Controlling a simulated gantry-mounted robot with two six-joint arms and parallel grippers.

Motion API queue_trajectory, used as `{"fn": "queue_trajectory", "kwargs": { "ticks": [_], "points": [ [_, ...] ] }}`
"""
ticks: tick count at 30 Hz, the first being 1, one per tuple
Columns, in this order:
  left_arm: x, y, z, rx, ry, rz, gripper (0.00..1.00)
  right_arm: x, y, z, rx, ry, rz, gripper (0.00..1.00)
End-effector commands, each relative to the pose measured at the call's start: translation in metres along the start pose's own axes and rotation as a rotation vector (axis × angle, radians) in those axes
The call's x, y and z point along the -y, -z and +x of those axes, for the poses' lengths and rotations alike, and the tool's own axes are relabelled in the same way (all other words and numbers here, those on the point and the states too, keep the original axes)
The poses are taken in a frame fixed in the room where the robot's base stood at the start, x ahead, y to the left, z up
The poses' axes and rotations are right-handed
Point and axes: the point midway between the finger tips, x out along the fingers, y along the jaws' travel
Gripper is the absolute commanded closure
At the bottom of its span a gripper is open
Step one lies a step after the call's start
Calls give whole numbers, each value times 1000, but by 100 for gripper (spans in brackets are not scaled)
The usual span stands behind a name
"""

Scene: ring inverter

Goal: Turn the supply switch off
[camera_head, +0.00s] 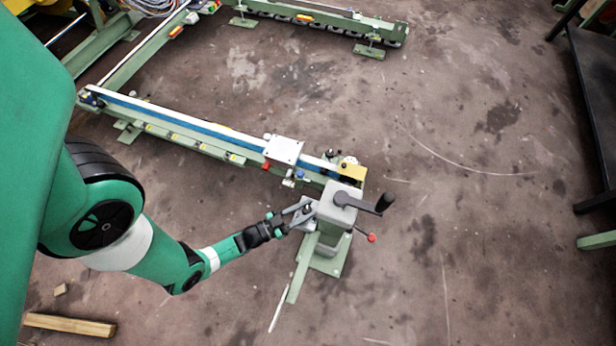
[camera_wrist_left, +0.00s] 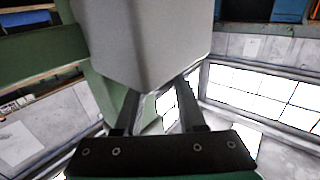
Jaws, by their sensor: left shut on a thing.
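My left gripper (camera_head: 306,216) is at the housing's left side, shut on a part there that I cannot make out. In the left wrist view, the fingers (camera_wrist_left: 158,108) reach up to the lower edge of the grey housing (camera_wrist_left: 145,40), which hides their tips. I cannot pick out the supply switch for sure. My right gripper is out of view.
A green conveyor rail with a blue strip (camera_head: 200,124) runs from the housing to the upper left. A white box (camera_head: 284,150) sits on it. A wooden beam (camera_head: 70,325) lies at lower left. A black table (camera_head: 594,90) stands at right. The floor between is clear.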

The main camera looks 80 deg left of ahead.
Motion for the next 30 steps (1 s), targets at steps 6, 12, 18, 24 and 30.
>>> {"fn": "queue_trajectory", "kwargs": {
  "ticks": [6,12,18,24,30],
  "points": [
    [0,0,0,0,1,0,100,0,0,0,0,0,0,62],
    [1,1,1,-5,-4,1,100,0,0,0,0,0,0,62],
    [4,5,4,-22,-66,13,100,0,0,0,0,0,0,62],
    [5,3,3,-11,-194,7,100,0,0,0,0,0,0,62],
    [3,1,2,-3,-357,2,100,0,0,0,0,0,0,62]
  ]
}}
